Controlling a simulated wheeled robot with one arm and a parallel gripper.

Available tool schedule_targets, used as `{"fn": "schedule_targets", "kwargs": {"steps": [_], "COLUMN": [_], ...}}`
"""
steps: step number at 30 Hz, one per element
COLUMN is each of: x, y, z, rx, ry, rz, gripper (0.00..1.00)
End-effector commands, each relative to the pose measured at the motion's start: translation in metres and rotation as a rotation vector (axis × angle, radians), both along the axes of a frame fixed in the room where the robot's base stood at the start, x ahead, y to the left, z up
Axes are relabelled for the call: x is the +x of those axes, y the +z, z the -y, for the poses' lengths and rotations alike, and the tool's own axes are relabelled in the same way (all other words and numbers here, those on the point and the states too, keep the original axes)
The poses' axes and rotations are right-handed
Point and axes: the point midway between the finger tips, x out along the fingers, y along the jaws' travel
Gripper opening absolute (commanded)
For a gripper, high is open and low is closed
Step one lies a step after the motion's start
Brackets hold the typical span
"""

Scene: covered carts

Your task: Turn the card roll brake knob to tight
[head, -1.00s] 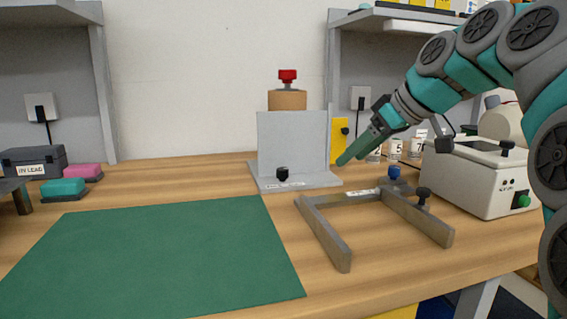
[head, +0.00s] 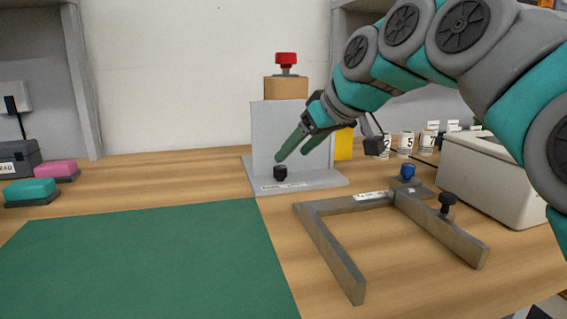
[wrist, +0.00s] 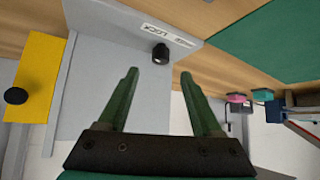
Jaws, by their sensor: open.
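A red knob (head: 286,59) stands on top of a brown roll (head: 286,88) behind an upright grey plate (head: 268,125). A black knob (head: 280,172) sits on the plate's flat base, beside a small label. In the wrist view this black knob (wrist: 161,54) shows just beyond and between my fingertips, next to a label that seems to end in "LOCK". My gripper (head: 292,154) is open and empty, its green fingers pointing down just above the black knob, apart from it. I cannot tell from the labels which knob is the roll's brake.
A grey frame (head: 333,252) with a blue knob (head: 407,171) and a black knob (head: 447,203) lies at right. A yellow block (head: 343,144) stands behind the plate. A white machine (head: 490,180) and numbered cups (head: 405,143) are further right. The green mat (head: 150,260) is clear.

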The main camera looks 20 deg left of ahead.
Motion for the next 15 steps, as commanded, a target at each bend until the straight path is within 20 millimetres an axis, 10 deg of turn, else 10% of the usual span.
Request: {"fn": "schedule_targets", "kwargs": {"steps": [15], "x": [0.022], "y": [-0.041], "z": [-0.035], "rx": [0.000], "ry": [0.001], "rz": [-0.002], "gripper": [0.66]}}
